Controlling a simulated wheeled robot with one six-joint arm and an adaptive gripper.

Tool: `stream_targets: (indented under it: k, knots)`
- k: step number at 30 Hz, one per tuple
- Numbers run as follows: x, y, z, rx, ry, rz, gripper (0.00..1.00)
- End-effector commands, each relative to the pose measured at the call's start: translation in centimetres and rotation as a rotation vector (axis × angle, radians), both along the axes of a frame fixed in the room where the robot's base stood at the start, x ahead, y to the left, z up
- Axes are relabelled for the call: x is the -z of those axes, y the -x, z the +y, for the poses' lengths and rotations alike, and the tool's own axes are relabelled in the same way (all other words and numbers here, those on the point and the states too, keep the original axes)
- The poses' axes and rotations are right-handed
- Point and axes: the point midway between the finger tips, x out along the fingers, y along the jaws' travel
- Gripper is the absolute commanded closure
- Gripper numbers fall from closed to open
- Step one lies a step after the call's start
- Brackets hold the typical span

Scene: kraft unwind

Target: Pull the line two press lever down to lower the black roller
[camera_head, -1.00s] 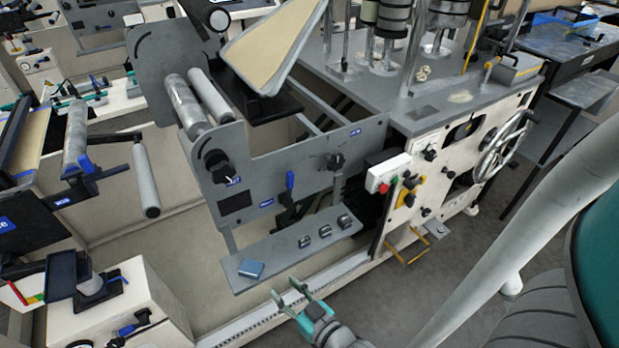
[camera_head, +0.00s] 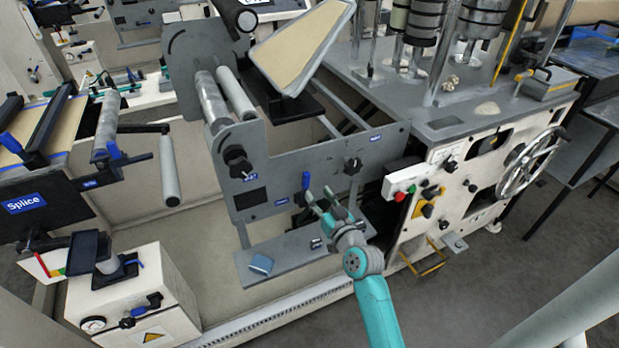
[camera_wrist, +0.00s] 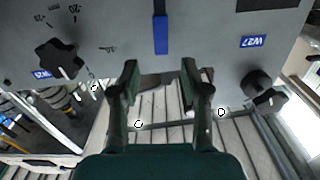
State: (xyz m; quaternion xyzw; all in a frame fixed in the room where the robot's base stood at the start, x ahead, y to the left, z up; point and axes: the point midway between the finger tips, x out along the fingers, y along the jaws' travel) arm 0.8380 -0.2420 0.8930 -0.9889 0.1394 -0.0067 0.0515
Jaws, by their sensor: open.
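A short lever with a blue handle (camera_head: 305,181) stands on the grey side plate; no label naming line two is readable beside it. In the wrist view the blue handle (camera_wrist: 161,32) is at the top centre, beyond my fingertips. My gripper (camera_head: 319,196) is open, close to the lever's right side in the head view. In the wrist view my gripper (camera_wrist: 159,66) has its fingers apart with nothing between them, and the handle lines up with the gap. I cannot tell which roller is the black one; a black cylinder with a pale end (camera_head: 240,14) shows at the top.
The grey side plate (camera_head: 280,165) carries black knobs (camera_head: 238,165). Open floor (camera_head: 450,300) lies in front at right.

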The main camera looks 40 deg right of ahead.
Motion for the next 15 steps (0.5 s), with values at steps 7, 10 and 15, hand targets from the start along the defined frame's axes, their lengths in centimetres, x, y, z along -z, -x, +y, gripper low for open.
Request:
stream_targets:
  k: [7, 10, 15]
  knots:
    - [-0.1, -4.3, -1.2, -0.001, 0.001, -0.002, 0.54]
    - [-0.1, -5.8, -1.6, -0.001, 0.001, -0.002, 0.54]
    - [-0.1, -7.7, -2.1, -0.001, -0.001, -0.001, 0.54]
